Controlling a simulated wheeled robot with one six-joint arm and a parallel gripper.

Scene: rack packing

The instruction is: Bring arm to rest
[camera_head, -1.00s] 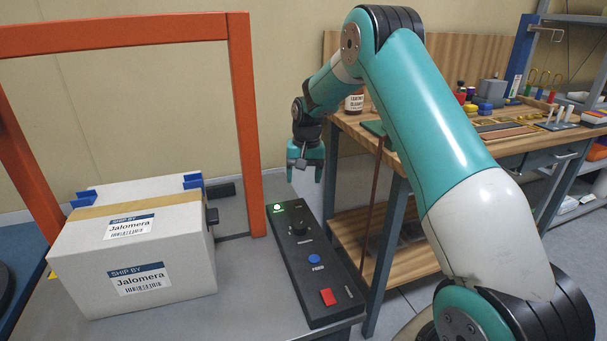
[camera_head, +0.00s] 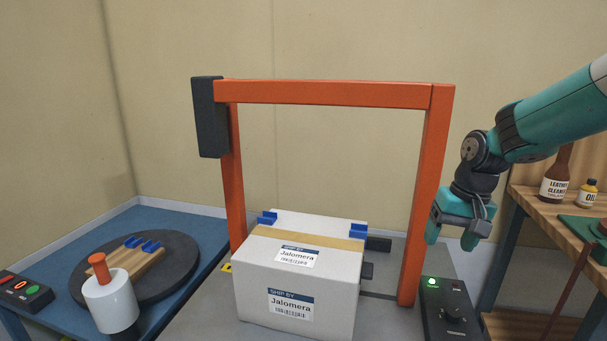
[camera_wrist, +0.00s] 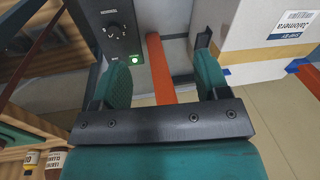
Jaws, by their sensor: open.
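My gripper (camera_head: 455,238) is open and empty, with its fingers pointing down. In the head view it hangs in the air at the right post of the orange frame (camera_head: 428,180), above the black control panel (camera_head: 447,312). In the wrist view both teal fingers (camera_wrist: 164,82) are apart with nothing between them but the orange post behind. My teal arm comes in from the right edge of the head view.
A taped white box (camera_head: 300,275) labelled Jalomera sits under the orange frame, left of my gripper. A round dark turntable (camera_head: 182,270) stands on a blue table at far left. A wooden bench (camera_head: 530,215) with bottles is at right.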

